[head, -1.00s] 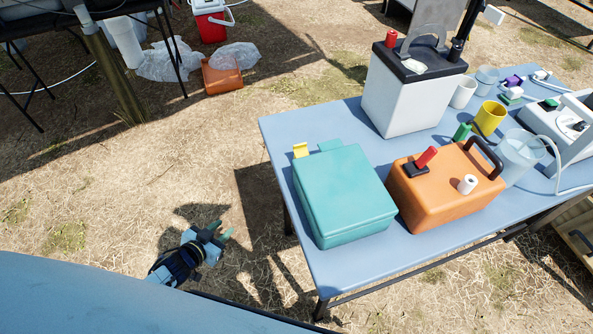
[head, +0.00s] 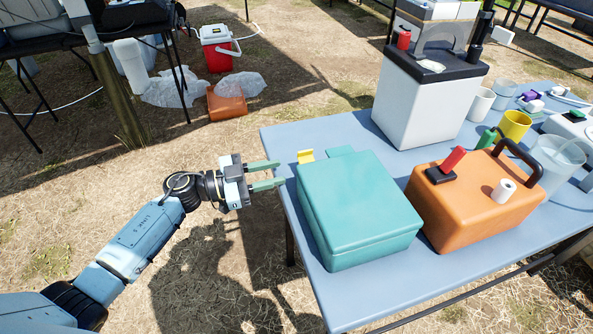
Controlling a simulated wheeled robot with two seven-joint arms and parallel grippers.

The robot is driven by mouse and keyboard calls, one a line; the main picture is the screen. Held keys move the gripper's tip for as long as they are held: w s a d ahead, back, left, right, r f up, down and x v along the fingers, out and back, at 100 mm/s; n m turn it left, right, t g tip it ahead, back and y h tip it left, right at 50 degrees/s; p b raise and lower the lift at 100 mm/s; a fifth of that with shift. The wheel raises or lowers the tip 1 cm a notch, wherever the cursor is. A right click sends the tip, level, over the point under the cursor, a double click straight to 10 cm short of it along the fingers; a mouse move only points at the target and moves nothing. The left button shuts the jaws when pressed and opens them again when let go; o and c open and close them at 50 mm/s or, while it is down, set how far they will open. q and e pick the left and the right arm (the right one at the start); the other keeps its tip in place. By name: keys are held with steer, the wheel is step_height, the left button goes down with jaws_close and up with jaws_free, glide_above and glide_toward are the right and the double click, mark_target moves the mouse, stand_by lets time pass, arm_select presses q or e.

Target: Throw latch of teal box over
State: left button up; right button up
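The teal box (head: 358,210) sits closed on the blue table. Its yellow latch (head: 306,156) stands up at the box's back left corner, beside a teal tab (head: 340,151) at the back edge. My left gripper (head: 274,175) reaches in from the left with its two teal fingers apart and nothing between them. The fingertips are just left of the yellow latch and the box's left side, and appear not to touch either. My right gripper does not show.
An orange case (head: 470,205) with a red switch and black handle stands close right of the teal box. A white unit with a black top (head: 425,100) stands behind. Cups, including a yellow one (head: 515,125), are at right. The table's (head: 285,140) back left corner is bare.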

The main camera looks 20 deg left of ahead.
arm_select(q)
steer(key=b+x, duration=0.1)
steer(key=x, duration=0.5)
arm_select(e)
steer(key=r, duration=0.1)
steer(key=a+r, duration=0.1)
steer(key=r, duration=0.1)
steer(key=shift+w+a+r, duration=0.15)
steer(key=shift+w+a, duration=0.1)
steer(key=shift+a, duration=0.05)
arm_select(q)
steer(key=shift+c, duration=0.4)
jaws_close()
